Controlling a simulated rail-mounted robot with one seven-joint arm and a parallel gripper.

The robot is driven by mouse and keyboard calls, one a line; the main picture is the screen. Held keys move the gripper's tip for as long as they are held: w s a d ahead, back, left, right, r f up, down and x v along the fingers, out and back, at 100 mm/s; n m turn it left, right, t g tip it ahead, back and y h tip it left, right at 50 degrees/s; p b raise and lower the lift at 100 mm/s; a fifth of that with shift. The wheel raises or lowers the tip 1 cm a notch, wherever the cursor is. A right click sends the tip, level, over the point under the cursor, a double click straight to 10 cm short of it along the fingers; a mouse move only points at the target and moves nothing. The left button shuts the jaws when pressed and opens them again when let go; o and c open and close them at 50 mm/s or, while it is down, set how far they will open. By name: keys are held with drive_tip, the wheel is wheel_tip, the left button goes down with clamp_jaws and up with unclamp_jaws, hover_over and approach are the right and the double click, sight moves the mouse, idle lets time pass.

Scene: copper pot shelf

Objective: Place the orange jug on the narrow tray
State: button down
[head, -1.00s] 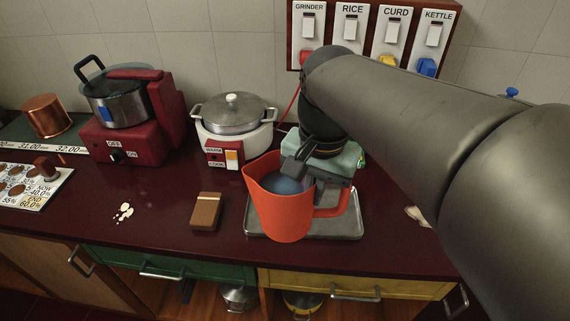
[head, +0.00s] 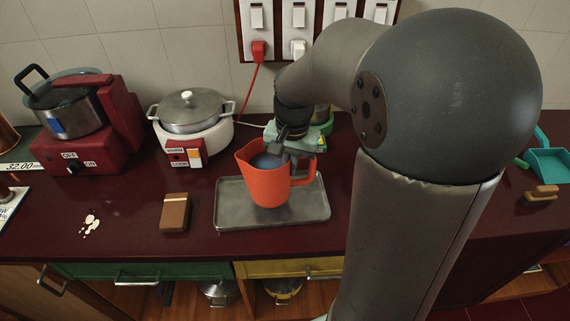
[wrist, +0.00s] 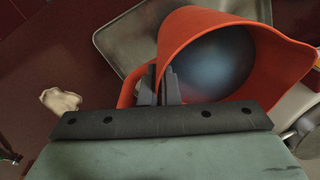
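The orange jug (head: 265,187) is upright, with a dark bluish inside. In the head view it lies within the outline of the narrow grey metal tray (head: 232,214). I cannot tell whether its base touches the tray or hangs just above it. My gripper (head: 288,154) is behind the jug, its fingers closed on the handle side. In the wrist view the fingers (wrist: 161,88) meet the jug (wrist: 185,50) beside its handle, and the tray (wrist: 118,42) shows below. The exact contact is partly hidden by the gripper body.
A brown box (head: 175,213) lies left of the tray. A white cooker (head: 195,145) with a lidded pot stands behind left, and a red cooker (head: 75,150) farther left. Wall switches (head: 298,20) are above. A teal dustpan (head: 548,163) and brush (head: 541,196) lie at right.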

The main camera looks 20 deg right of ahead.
sight(290, 178)
drive_tip(key=shift+w+d+f, duration=0.1)
drive_tip(key=shift+w+f, duration=0.05)
drive_tip(key=shift+f, duration=0.7)
drive_tip(key=shift+w+d+f, duration=0.1)
drive_tip(key=shift+f, duration=0.85)
drive_tip(key=shift+f, duration=0.15)
drive_tip(key=c, duration=1.7)
unclamp_jaws()
drive_tip(key=shift+s, duration=0.1)
wheel_tip(290, 178, up, 12)
drive_tip(key=s+a+f+n, duration=0.2)
drive_tip(key=s+f, duration=0.1)
drive_tip(key=s, duration=0.2)
drive_tip(key=s+a+f+n, duration=0.2)
drive_tip(key=s+f+n, duration=0.1)
drive_tip(key=s, duration=0.3)
drive_tip(key=s+a+f+n, duration=0.2)
drive_tip(key=s+f, duration=0.1)
drive_tip(key=s, duration=0.2)
drive_tip(key=shift+s+n, duration=0.3)
drive_tip(key=shift+s, duration=0.05)
